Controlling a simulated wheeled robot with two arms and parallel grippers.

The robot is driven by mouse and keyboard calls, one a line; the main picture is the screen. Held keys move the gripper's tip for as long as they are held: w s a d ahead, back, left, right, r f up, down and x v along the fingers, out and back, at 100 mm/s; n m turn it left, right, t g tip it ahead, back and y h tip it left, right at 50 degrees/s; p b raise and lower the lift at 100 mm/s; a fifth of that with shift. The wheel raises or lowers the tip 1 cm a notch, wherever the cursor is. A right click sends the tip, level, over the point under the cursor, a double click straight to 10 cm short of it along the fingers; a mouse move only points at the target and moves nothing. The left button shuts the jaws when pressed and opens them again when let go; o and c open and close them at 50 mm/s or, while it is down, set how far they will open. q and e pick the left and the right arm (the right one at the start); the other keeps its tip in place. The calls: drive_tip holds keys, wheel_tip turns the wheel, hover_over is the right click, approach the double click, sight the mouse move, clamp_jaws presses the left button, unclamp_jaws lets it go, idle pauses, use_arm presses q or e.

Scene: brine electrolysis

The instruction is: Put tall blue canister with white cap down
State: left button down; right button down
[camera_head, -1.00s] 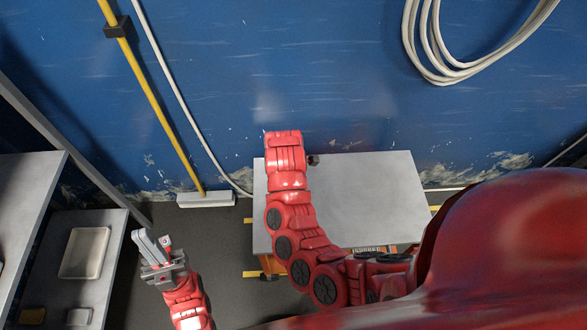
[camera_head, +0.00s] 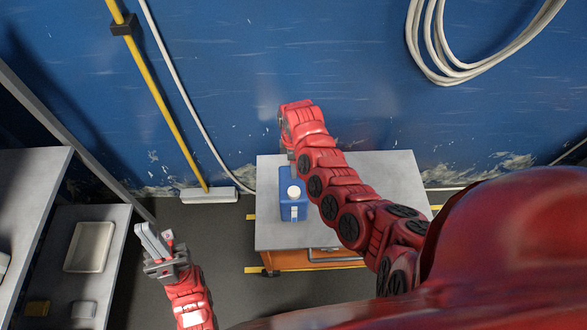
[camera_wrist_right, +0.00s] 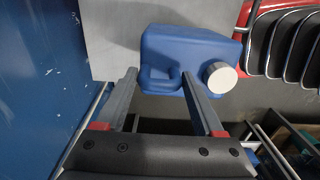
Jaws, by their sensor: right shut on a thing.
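The tall blue canister (camera_head: 298,211) with its white cap (camera_head: 293,192) appears upright over the left part of a grey tabletop. I cannot tell whether its base touches the top. In the right wrist view, the canister (camera_wrist_right: 190,43) fills the upper middle, with its cap (camera_wrist_right: 220,77) to the right. My right gripper (camera_wrist_right: 159,80) is shut on the canister, its fingers on either side of the handle. In the head view my right arm hides most of that gripper. My left gripper (camera_head: 158,238) is open and empty at lower left, away from the canister.
The grey tabletop (camera_head: 398,180) has bare room right of my arm, with an orange drawer unit (camera_head: 308,260) beneath. A blue wall (camera_head: 300,60) stands behind. At left, a shelf holds a pale tray (camera_head: 89,247). A yellow pole (camera_head: 165,95) runs down the wall.

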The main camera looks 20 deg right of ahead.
drive_tip(key=shift+f, duration=0.55)
wheel_tip(320, 180, down, 2)
drive_tip(key=shift+f, duration=0.1)
unclamp_jaws()
